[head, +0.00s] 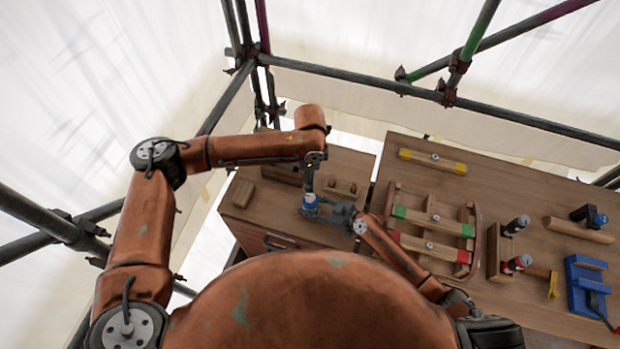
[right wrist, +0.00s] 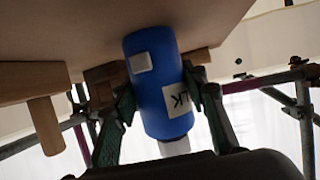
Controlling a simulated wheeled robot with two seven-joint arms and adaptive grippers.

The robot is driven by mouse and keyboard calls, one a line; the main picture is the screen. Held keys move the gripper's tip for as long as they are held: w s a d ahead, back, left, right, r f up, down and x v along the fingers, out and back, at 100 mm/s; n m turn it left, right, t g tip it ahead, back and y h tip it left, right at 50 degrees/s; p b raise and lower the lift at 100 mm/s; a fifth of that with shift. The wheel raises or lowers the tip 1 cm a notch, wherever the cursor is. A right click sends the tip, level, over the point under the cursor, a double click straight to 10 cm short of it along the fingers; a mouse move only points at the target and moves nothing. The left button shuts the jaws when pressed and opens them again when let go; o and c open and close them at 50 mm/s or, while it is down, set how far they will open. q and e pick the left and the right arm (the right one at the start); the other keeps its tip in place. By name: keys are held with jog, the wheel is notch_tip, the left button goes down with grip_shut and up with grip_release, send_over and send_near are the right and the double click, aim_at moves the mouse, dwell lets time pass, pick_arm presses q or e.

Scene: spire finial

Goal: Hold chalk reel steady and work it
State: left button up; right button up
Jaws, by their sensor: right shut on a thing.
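The chalk reel is a blue cylinder (head: 310,201) on the small wooden cabinet top in the head view. In the right wrist view the chalk reel (right wrist: 160,85) shows a white label with dark letters, a small pale square and a white end piece. My right gripper (head: 328,208) reaches it from the right and is shut on it, with one finger on each side in the right wrist view. My left gripper (head: 311,180) points down just above the reel. Its fingertips are too small and overlapped to tell if they are open or touching.
Wooden blocks (head: 342,188) sit behind the reel. To the right, a bench holds a rack with green and red bars (head: 432,221), a yellow-ended bar (head: 433,161), black-handled tools (head: 516,225) and a blue fixture (head: 585,287). Scaffold poles (head: 400,87) surround the place.

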jog(key=o, duration=1.3)
